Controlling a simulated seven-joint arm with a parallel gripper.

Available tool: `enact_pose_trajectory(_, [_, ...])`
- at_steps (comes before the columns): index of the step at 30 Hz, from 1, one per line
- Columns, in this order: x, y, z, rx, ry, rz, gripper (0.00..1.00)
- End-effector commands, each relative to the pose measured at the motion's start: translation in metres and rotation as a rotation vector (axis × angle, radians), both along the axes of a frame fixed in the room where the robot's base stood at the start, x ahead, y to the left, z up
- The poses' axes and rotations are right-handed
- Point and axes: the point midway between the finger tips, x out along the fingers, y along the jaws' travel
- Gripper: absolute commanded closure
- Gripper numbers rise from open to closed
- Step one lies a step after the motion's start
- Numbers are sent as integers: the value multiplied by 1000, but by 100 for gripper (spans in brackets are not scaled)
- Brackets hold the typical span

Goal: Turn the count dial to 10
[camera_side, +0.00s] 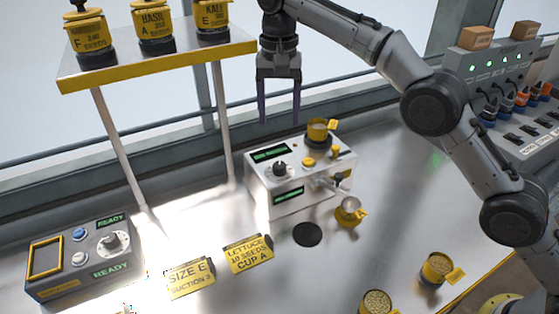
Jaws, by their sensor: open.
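The seeder box (300,182) is white and grey and stands on the metal bench in the middle of the view. A black dial (280,168) with a pale base sits on its upper face, beside a dark green display (270,152); a second display (289,195) is on its front. The display digits are too small to read. Another dial (111,242) is on the dark grey console at the left, between two displays reading READY. I cannot tell from labels which is the count dial. My gripper (279,122) is open and empty, pointing down above the seeder box, apart from it.
A shelf (160,66) with several yellow-lidded jars stands at upper left. Yellow cards (249,254) lie in front; one reads LETTUCE 10 SEEDS CUP A. Yellow cups (437,268) stand at lower right. A yellow-and-black hopper (319,133) tops the seeder box. A power panel (500,68) is at upper right.

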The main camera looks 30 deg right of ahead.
Motion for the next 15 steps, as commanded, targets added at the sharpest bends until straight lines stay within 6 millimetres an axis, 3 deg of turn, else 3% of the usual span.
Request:
enact_pose_trajectory(8, [-2, -1, -23, -1, 4, -1, 31])
enact_pose_trajectory(15, [-1, -1, -63, -2, 6, -1, 31])
